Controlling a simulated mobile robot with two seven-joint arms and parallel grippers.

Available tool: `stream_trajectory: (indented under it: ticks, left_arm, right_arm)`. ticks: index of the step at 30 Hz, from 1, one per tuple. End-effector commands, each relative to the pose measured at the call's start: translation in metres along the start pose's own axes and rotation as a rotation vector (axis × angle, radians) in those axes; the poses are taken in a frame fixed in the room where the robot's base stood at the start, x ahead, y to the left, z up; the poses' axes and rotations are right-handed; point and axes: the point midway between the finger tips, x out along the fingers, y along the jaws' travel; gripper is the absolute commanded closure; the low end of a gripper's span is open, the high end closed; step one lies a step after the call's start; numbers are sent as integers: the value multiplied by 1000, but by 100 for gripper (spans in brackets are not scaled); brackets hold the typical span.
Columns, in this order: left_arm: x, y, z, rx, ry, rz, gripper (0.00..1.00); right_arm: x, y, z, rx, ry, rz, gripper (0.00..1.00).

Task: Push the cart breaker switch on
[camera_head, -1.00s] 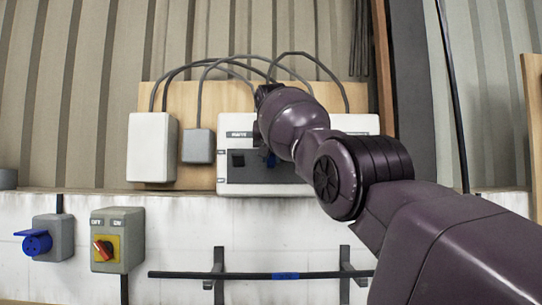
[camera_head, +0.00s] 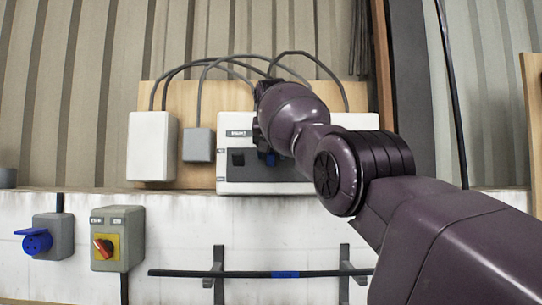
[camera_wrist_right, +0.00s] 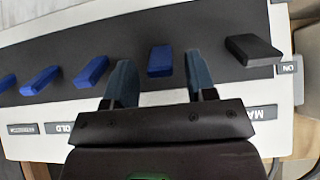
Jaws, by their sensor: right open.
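A white breaker box (camera_head: 228,187) with a dark panel hangs on a wooden board. In the right wrist view its panel (camera_wrist_right: 205,30) carries a row of blue switches and one black switch (camera_wrist_right: 252,48). My right gripper (camera_wrist_right: 160,64) is open, its two bluish fingers standing on either side of one blue switch (camera_wrist_right: 161,59). I cannot tell whether they touch it. The black switch also shows in the head view (camera_head: 237,159), left of my gripper. The label for the blue switch between the fingers is hidden, so I cannot tell which breaker is the cart's. My left gripper is out of view.
A white box (camera_head: 152,147) and a small grey box (camera_head: 198,145) are left of the breaker box. Below are a blue socket (camera_head: 37,241), a red rotary switch (camera_head: 103,247) and a black bar (camera_head: 210,273) on brackets. Cables arch above the boxes.

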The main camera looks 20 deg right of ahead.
Motion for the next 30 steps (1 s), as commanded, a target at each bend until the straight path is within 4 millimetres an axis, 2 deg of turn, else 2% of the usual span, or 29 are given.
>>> stream_trajectory:
  ticks: [9,15,21,30]
  left_arm:
    - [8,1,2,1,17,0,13]
    - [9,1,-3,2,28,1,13]
    - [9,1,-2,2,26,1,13]
    - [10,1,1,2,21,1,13]
  right_arm:
    - [-56,0,1,0,3,-2,49]
    - [-85,0,0,-1,1,0,49]
    - [-98,0,1,0,0,0,49]
    - [-98,0,1,0,-1,0,49]
